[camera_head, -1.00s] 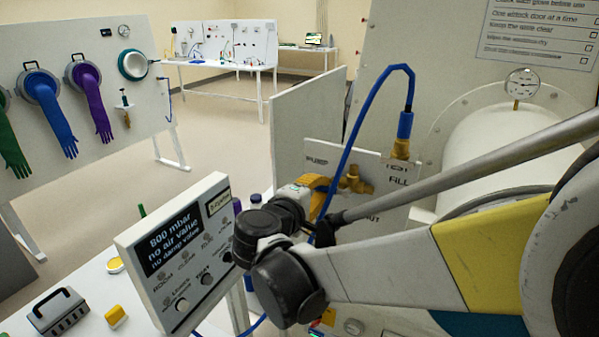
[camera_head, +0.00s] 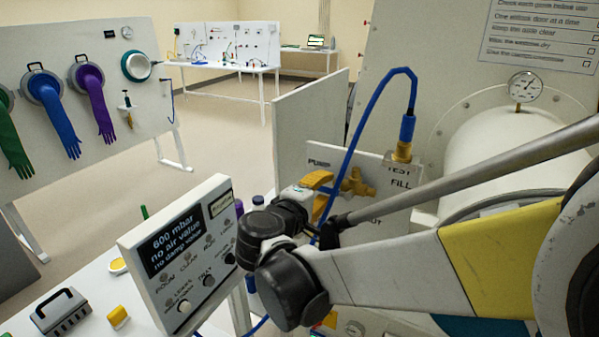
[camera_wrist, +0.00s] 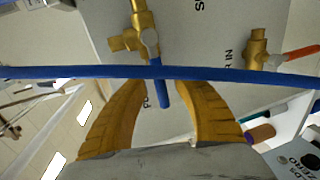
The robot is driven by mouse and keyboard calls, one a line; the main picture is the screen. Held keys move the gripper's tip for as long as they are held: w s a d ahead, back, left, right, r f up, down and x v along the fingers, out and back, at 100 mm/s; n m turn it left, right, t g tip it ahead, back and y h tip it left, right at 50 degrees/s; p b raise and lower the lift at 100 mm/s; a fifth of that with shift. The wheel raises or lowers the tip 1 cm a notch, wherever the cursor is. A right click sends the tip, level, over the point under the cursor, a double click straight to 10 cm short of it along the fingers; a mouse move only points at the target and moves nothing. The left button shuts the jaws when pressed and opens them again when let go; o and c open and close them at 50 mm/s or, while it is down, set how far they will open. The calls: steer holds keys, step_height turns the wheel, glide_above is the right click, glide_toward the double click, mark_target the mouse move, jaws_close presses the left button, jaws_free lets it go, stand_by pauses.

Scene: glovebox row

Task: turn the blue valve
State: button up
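The blue valve is a brass body (camera_wrist: 143,22) with a blue lever handle (camera_wrist: 161,92), at the upper middle of the wrist view. In the head view, brass fittings (camera_head: 357,183) show on the white panel beside my gripper, but the blue handle cannot be made out. My gripper (camera_wrist: 160,88) has two yellow fingers spread apart, one on each side of the blue handle, with gaps visible. My gripper (camera_head: 319,182) is in front of the panel in the head view, partly hidden by my wrist.
A blue hose (camera_wrist: 60,72) crosses the wrist view in front of the fingers; it arches up to the TEST fitting (camera_head: 403,150). A brass valve with an orange handle (camera_wrist: 298,54) is to the right. A display box (camera_head: 180,255) reading 600 mbar stands left of my arm.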

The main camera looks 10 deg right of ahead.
steer(key=v, duration=1.2)
steer(key=s+d+f+m+g+y+b, duration=0.35)
steer(key=s+d+f+g, duration=0.2)
steer(key=d+f, duration=0.6)
steer(key=s+f+m+y+b, duration=0.2)
steer(key=s+f+m+y, duration=0.3)
steer(key=s+m, duration=0.2)
steer(key=shift+s+d+f+y, duration=0.2)
steer(key=shift+s+y, duration=0.15)
steer(key=shift+s, duration=0.3)
